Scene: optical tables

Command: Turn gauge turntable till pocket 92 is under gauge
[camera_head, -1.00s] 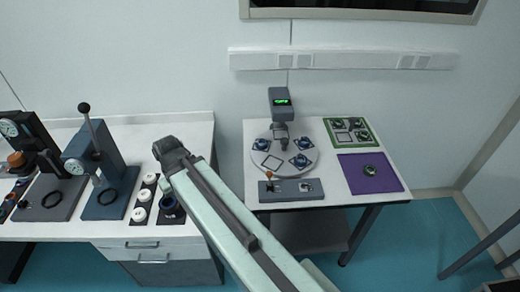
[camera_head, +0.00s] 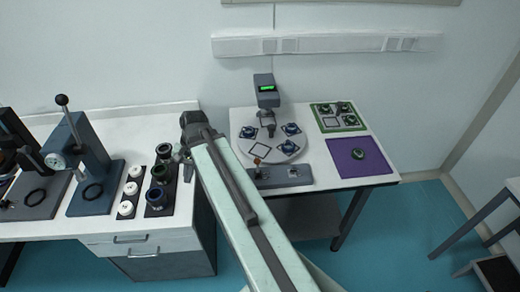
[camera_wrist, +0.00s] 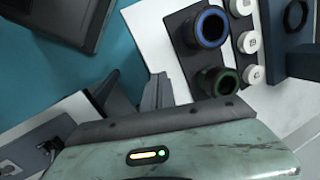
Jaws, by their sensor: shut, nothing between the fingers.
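The gauge turntable (camera_head: 274,156) is a pale round disc on the right-hand table, with several dark-blue parts around it and a square outline at its front left. The grey gauge (camera_head: 264,92) with a lit green display stands over its back edge. Pocket numbers are too small to read. A grey control bar (camera_head: 280,177) with an orange-topped lever (camera_head: 257,162) lies in front of the disc. My gripper (camera_head: 187,166) is shut and empty, over the right end of the left table, apart from the turntable; its fingers (camera_wrist: 158,91) also show in the wrist view.
Ring-topped dark holders (camera_head: 158,198) and white knobs (camera_head: 131,188) lie left of my gripper. Further left stands a lever press (camera_head: 90,150). A green tray (camera_head: 318,122) and purple mat (camera_head: 345,170) lie right of the turntable. A gap separates the tables.

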